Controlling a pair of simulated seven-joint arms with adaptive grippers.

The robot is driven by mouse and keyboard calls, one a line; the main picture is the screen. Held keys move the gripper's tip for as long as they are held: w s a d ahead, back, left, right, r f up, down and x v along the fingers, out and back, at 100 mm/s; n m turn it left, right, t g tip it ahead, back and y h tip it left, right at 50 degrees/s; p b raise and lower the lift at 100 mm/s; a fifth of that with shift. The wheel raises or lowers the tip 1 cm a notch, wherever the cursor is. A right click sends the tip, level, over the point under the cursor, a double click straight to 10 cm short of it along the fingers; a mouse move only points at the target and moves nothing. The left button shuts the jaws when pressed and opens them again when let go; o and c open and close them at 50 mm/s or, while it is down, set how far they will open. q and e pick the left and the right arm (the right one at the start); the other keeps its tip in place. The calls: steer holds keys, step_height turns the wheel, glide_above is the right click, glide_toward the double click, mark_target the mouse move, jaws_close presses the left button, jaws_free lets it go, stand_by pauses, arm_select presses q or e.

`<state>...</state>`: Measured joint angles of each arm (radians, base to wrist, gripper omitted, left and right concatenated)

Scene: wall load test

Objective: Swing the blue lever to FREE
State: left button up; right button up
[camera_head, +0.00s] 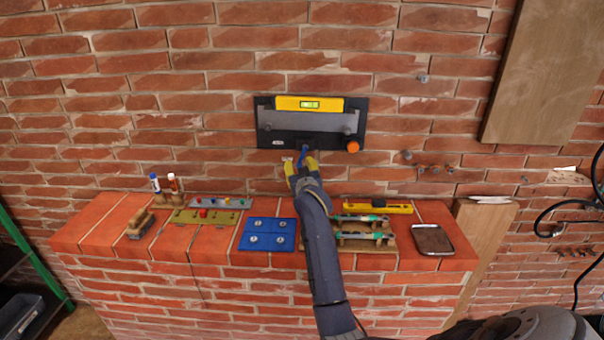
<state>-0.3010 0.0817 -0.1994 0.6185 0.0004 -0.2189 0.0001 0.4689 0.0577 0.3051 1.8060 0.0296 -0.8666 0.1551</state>
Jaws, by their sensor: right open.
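The blue lever (303,154) hangs from the lower edge of the dark wall panel (265,127), pointing down. A small pale label shows left of it and another pale tag sits on the panel; I cannot read FREE on either. My right gripper (301,165) is open, with its yellow fingertips around or just in front of the lever's lower end. I cannot tell whether they touch it. The fingers partly hide the lever. An orange knob (353,147) is at the panel's lower right. A yellow level (309,104) lies along the panel's top. My left gripper is not in view.
Below, a brick ledge (90,237) carries a blue board (268,235), a green board with knobs (206,217), a brush (141,224), markers, a yellow level (378,206) and a metal tray (432,239). A wooden board (545,75) is at upper right.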

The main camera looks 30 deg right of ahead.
steer(key=v, duration=1.1)
steer(key=shift+s, duration=0.35)
